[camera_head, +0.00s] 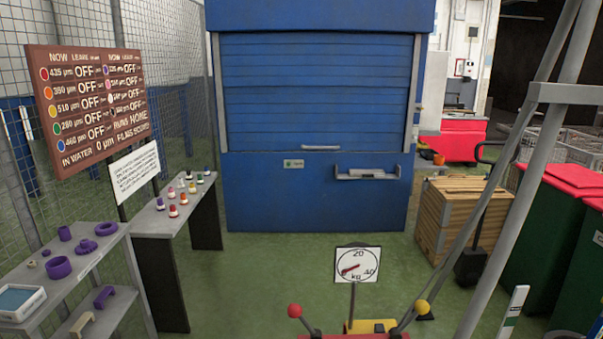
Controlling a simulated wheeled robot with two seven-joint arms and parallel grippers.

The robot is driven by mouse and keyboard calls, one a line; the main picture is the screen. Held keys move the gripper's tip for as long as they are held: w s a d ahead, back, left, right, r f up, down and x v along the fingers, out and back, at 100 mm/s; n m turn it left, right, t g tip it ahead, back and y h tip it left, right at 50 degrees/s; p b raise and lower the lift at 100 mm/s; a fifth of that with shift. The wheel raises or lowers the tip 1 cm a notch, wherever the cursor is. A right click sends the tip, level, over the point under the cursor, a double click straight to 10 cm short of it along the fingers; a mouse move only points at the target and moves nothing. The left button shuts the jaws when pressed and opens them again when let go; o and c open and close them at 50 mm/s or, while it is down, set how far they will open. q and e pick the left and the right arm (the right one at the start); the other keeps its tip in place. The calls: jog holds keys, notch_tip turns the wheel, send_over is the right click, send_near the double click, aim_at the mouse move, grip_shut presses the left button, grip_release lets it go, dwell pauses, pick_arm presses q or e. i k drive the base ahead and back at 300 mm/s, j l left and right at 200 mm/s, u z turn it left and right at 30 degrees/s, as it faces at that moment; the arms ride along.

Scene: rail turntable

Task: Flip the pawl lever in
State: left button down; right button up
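At the bottom edge, a lever with a red ball knob (294,311) leans up to the left. A second lever with a yellow ball knob (421,306) leans up to the right. Both rise from a machine with red and yellow parts (370,326), mostly cut off by the lower edge. I cannot tell which lever is the pawl lever, and the pawl itself does not show. A square white dial gauge (357,265) marked in kg stands on a post between the knobs, its red needle pointing lower left. Neither of my grippers is in view.
Grey poles (520,190) slant across the right side. Left are a shelf with purple parts (103,243) and a bench with small coloured-top items (147,220). A blue shutter cabinet (315,200) stands behind, a wooden crate (462,205) and green bins right. Green floor between is clear.

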aim_at(421, 307)
jog(key=l, duration=0.7)
jog(key=k+l, duration=0.15)
jog(key=l, duration=0.55)
